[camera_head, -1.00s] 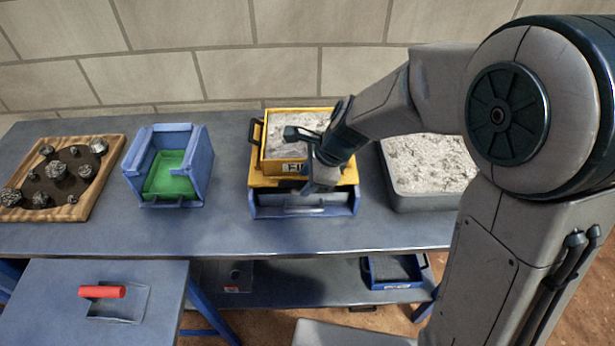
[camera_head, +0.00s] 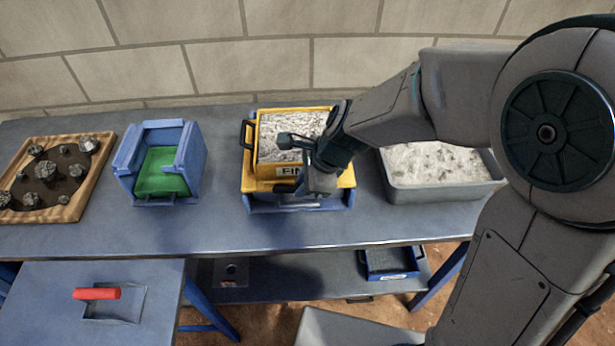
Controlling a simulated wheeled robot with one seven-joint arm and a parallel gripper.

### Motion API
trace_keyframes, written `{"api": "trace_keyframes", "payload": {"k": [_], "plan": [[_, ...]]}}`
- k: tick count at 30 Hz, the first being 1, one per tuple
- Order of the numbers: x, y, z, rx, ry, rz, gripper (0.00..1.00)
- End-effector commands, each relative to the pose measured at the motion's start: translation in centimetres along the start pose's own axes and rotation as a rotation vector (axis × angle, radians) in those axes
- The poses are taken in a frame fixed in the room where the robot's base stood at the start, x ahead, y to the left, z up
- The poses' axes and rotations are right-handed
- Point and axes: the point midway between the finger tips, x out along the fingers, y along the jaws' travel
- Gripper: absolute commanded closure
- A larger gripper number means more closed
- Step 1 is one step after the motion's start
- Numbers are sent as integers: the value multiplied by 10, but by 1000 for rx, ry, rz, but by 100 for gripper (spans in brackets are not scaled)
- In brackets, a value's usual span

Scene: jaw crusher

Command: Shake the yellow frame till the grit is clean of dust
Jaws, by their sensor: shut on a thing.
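The yellow frame (camera_head: 263,186) sits on a blue base (camera_head: 262,207) in the middle of the bench. It has a black handle at its left and a label on its front that starts with "FIN". Pale grey grit (camera_head: 279,150) with white dust and darker specks fills it. My gripper (camera_head: 310,165) is at the frame's right front side, shut on the frame. My wrist hides the frame's right side and the exact grip.
A grey tray of pale grit (camera_head: 402,194) stands right of the frame. A blue box with a green floor (camera_head: 160,172) and a wooden tray of dark rocks (camera_head: 72,212) stand left. A blue tray (camera_head: 392,276) is on the shelf.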

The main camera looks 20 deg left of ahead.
Motion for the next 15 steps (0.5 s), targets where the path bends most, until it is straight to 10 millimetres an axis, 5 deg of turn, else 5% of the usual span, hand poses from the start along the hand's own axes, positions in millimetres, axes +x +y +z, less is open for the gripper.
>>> {"api": "trace_keyframes", "payload": {"k": [1, 2, 4, 15], "plan": [[0, 0, 0, -2, 0, -1, 100], [0, 0, 0, -2, 1, -1, 81], [0, -1, 0, -1, 1, -1, 62], [-5, -2, -1, 0, 1, -4, 62]]}}
